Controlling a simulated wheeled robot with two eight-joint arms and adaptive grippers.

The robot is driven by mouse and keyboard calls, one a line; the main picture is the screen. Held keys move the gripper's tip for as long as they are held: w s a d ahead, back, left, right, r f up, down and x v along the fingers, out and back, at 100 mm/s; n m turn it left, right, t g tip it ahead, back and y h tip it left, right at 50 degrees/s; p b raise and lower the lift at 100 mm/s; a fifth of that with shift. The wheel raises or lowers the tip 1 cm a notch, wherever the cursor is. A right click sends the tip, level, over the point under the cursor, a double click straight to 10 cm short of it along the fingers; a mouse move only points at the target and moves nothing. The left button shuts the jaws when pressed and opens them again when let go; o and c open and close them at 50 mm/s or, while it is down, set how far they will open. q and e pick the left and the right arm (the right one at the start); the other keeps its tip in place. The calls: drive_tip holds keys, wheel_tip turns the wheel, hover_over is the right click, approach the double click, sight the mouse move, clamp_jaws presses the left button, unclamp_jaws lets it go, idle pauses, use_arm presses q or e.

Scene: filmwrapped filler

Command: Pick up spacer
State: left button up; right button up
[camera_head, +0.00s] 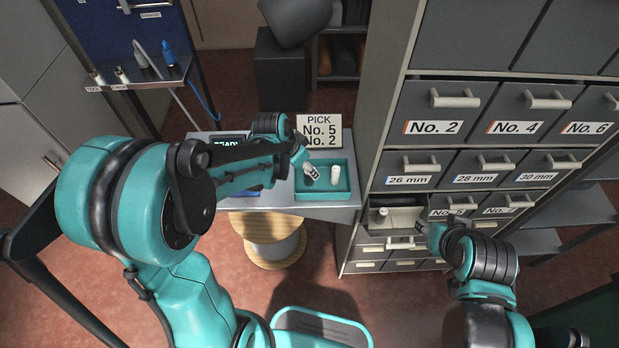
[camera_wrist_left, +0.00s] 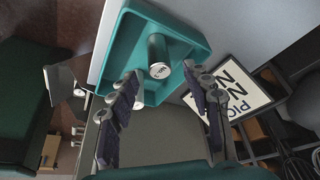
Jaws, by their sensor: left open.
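A teal tray (camera_head: 325,194) sits on the grey bench, and it also shows in the left wrist view (camera_wrist_left: 123,47). A white cylindrical spacer (camera_head: 335,174) stands in it. In the left wrist view a spacer with a printed top (camera_wrist_left: 160,63) stands in the tray, and a second pale piece (camera_wrist_left: 138,103) is partly hidden behind a finger. My left gripper (camera_head: 308,168) is over the tray's left side, its open fingers (camera_wrist_left: 165,98) apart. My right gripper (camera_head: 422,228) is at a pulled-out drawer (camera_head: 400,226); its fingers are too small to read. Another white cylinder (camera_head: 383,211) lies in that drawer.
A sign (camera_head: 319,130) reading PICK No. 5 No. 2 stands behind the tray. The tall drawer cabinet (camera_head: 455,105) rises close on the right, with protruding handles.

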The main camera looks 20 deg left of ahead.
use_arm(q)
drive_tip(key=shift+x, duration=1.15)
drive_tip(key=shift+s, duration=0.1)
clamp_jaws()
drive_tip(key=shift+r, duration=0.2)
